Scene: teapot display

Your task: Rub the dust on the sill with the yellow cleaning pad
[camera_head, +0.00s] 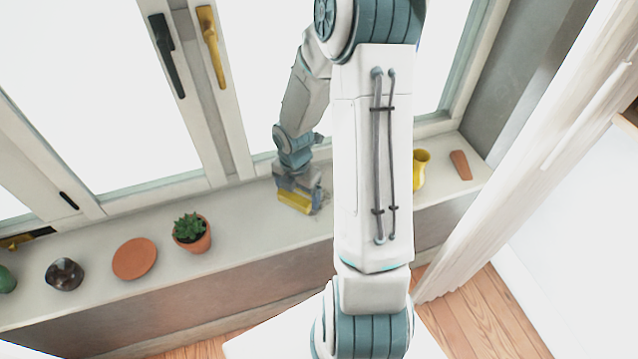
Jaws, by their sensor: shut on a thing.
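My gripper (299,189) is low over the window sill (262,205), near the middle of its length. It is shut on the yellow cleaning pad (294,202), which is at the sill surface; I cannot tell for sure whether it touches. A faint brownish patch of dust (326,197) shows just right of the gripper, partly hidden behind my arm.
Left of the gripper stand a potted succulent (191,233), a terracotta disc (135,259), a dark round pot (64,274) and a green object (6,279). To the right are a yellow jug (420,169) and a terracotta piece (460,165). Window handles (211,46) project behind.

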